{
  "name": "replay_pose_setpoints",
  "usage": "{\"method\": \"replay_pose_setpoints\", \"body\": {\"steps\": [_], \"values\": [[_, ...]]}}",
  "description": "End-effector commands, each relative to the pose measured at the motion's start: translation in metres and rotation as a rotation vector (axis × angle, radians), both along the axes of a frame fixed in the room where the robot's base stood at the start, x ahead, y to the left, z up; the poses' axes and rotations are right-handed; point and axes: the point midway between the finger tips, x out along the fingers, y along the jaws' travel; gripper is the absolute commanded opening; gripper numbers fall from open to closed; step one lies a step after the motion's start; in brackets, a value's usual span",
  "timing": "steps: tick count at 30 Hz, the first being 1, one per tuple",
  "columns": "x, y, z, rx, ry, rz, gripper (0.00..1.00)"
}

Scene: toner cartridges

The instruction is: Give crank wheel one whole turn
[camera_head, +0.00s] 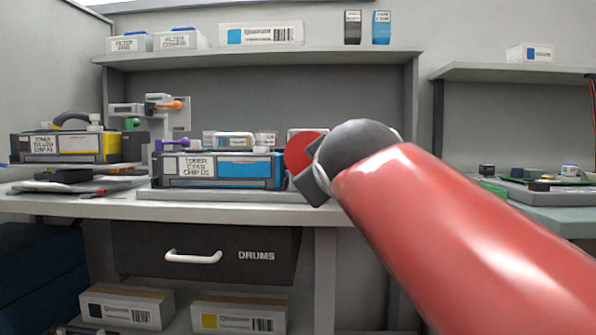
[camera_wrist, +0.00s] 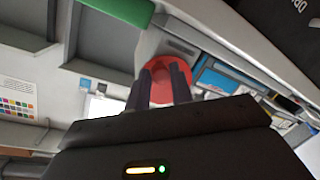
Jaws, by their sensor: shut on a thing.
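The crank wheel is a red disc (camera_head: 303,150) that shows in the head view just past the end of my arm, at the right end of the blue toner cartridge. In the wrist view the red wheel (camera_wrist: 187,65) lies straight ahead at the fingertips. My gripper (camera_wrist: 161,72) has its two dark fingers on either side of a small red part at the middle of the wheel and is shut on it. My arm hides the right part of the wheel in the head view, and the wheel's mount is mostly hidden.
The cyan toner cartridge (camera_head: 250,171) lies on the bench close left of the wheel. A yellow-ended cartridge (camera_head: 85,147) stands at far left. A shelf (camera_head: 250,58) with boxes runs above. A drawer marked DRUMS (camera_head: 205,241) is below the bench. A green bar (camera_wrist: 125,9) tops the wrist view.

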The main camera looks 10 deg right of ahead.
Motion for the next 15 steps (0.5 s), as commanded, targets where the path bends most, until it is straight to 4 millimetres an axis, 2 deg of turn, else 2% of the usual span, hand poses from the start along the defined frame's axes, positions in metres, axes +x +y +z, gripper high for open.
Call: {"method": "replay_pose_setpoints", "body": {"steps": [6,7,11,15], "values": [[0.0002,0.0003,-0.0006,-0.001,0.002,0.000,0.00],[0.0002,0.0002,-0.0005,-0.001,0.002,0.000,0.26],[0.0002,0.0002,-0.0004,-0.001,0.002,0.000,0.43],[0.0001,0.0002,-0.0003,-0.002,0.002,0.000,0.44]]}}
